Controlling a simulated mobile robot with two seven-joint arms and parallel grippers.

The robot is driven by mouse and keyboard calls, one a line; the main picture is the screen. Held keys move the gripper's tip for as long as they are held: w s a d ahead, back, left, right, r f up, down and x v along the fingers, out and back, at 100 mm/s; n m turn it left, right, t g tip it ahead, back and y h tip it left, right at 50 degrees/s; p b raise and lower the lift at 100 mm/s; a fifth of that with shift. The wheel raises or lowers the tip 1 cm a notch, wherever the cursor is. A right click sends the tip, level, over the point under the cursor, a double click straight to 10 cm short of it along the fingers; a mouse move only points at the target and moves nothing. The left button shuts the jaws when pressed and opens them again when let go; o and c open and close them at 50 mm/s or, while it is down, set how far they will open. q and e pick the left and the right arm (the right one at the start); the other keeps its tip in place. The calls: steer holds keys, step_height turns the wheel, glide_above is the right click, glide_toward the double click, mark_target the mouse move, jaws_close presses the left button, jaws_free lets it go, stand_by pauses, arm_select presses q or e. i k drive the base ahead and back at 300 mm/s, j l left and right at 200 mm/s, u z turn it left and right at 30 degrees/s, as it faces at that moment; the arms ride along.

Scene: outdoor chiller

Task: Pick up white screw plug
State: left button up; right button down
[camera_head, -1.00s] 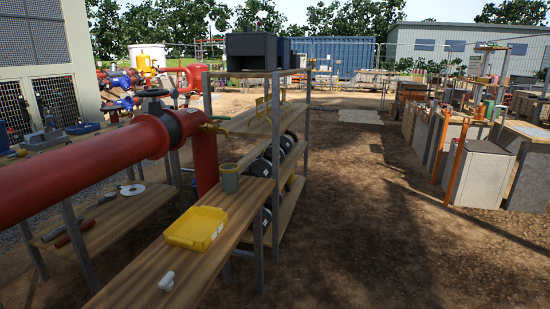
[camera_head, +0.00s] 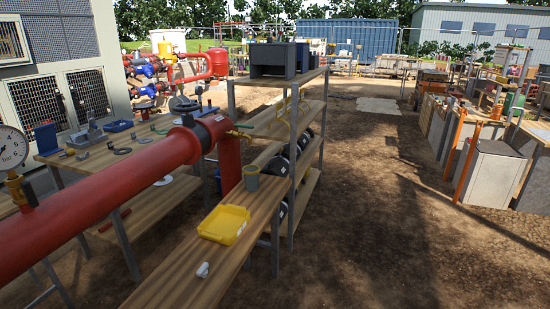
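The white screw plug (camera_head: 203,269) is a small white piece lying on the wooden shelf board (camera_head: 178,293), near its front end, at the lower middle of the head view. It lies in front of a yellow tray (camera_head: 225,224) and apart from it. Neither of my grippers shows in the view.
A grey cup (camera_head: 251,178) stands behind the yellow tray. A thick red pipe (camera_head: 100,205) with a valve runs along the left of the board. A metal shelf rack with dark boxes (camera_head: 272,58) rises behind. Bare dirt ground (camera_head: 370,220) is open to the right.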

mark_target(202, 273)
steer(key=i+l+u, duration=0.1)
steer(key=u, duration=0.25)
steer(key=i+l+u, duration=0.15)
steer(key=u, duration=0.2)
steer(key=i+l+u, duration=0.15)
steer(key=u, duration=0.2)
steer(key=i+l, duration=0.2)
steer(key=l, duration=0.15)
steer(key=i+l+u, duration=0.15)
steer(key=l, duration=0.15)
steer(key=i+l, duration=0.15)
steer(key=l, duration=0.2)
steer(key=i+l+u, duration=0.15)
steer(key=l, duration=0.25)
